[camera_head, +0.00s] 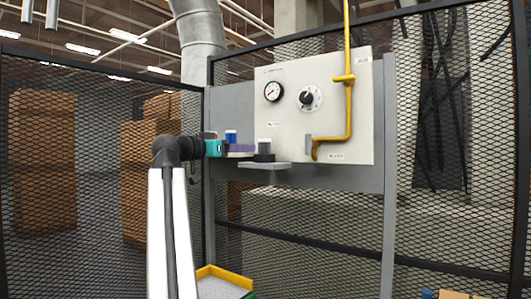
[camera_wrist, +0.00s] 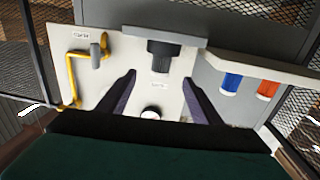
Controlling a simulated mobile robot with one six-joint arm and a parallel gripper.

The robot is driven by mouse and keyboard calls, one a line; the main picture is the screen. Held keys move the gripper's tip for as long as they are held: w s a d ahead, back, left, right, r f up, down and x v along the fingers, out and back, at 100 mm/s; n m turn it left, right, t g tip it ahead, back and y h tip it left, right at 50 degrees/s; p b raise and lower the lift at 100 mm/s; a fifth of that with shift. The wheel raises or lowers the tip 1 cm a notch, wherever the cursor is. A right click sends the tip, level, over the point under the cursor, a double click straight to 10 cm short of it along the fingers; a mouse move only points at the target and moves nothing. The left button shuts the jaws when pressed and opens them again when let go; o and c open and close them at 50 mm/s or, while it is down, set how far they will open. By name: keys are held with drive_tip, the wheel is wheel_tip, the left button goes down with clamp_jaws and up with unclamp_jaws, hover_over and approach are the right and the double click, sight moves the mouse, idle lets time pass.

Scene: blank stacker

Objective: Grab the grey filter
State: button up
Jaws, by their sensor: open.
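The grey filter (camera_head: 264,145) stands upright in a dark round base on a small grey shelf in front of the panel. In the wrist view, which is upside down, the filter and its dark base (camera_wrist: 161,52) are just beyond the fingertips, centred between them. My gripper (camera_head: 248,150) has a teal body and purple fingers and comes in from the left at about filter height. In the wrist view its two fingers (camera_wrist: 160,77) are spread apart with nothing between them. The far side of the filter is hidden.
A blue filter (camera_wrist: 231,83) and an orange filter (camera_wrist: 267,88) stand on another shelf beside it. The light panel (camera_head: 350,90) behind carries a gauge (camera_head: 273,91), a black knob (camera_head: 306,98) and a yellow pipe (camera_head: 348,110). A yellow-rimmed bin (camera_head: 226,274) is below.

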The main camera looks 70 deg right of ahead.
sight(260, 148)
drive_tip(key=shift+d, duration=0.1)
drive_tip(key=shift+p+x, duration=1.05)
drive_tip(key=shift+x, duration=3.2)
drive_tip(key=shift+f, duration=0.1)
drive_tip(key=shift+s+d+p, duration=0.2)
drive_tip(key=shift+d+p, duration=0.15)
drive_tip(key=shift+d, duration=0.1)
drive_tip(key=p+x, duration=0.1)
drive_tip(key=x, duration=0.2)
drive_tip(key=shift+d+p, duration=0.25)
drive_tip(key=shift+p, duration=0.1)
drive_tip(key=shift+s+d, duration=0.15)
drive_tip(key=shift+d, duration=0.2)
drive_tip(key=c, duration=1.2)
